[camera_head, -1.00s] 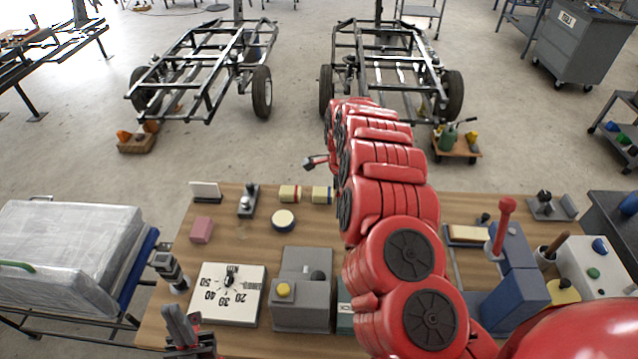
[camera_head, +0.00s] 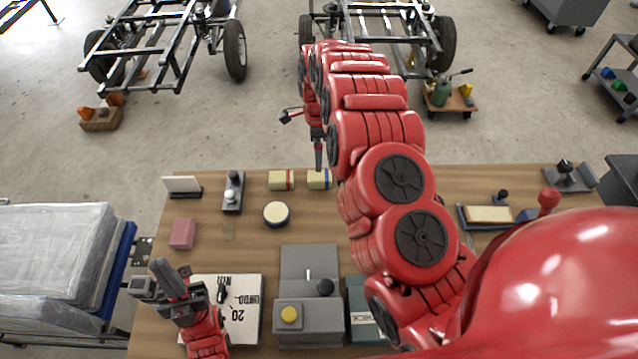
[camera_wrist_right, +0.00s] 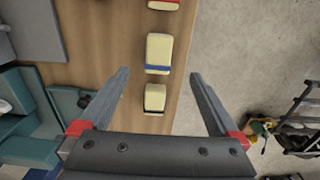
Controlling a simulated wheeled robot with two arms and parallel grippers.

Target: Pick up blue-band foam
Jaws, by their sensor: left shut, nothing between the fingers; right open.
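The blue-band foam (camera_head: 317,180) is a cream block with a blue stripe, at the back edge of the table right of the red-band foam (camera_head: 279,181). In the right wrist view the blue-band foam (camera_wrist_right: 158,50) lies just ahead of the fingertips, roughly centred between them. My right gripper (camera_head: 318,163) points down above or just behind it; its open, empty jaws (camera_wrist_right: 159,76) show in the wrist view. A black-band foam (camera_wrist_right: 155,97) lies nearer, between the fingers in that view. My left gripper (camera_head: 160,264) is shut and empty at front left.
A round cream disc (camera_head: 276,214) and a pink block (camera_head: 182,233) lie on the wooden table (camera_head: 235,260). My right arm covers much of the table's middle.

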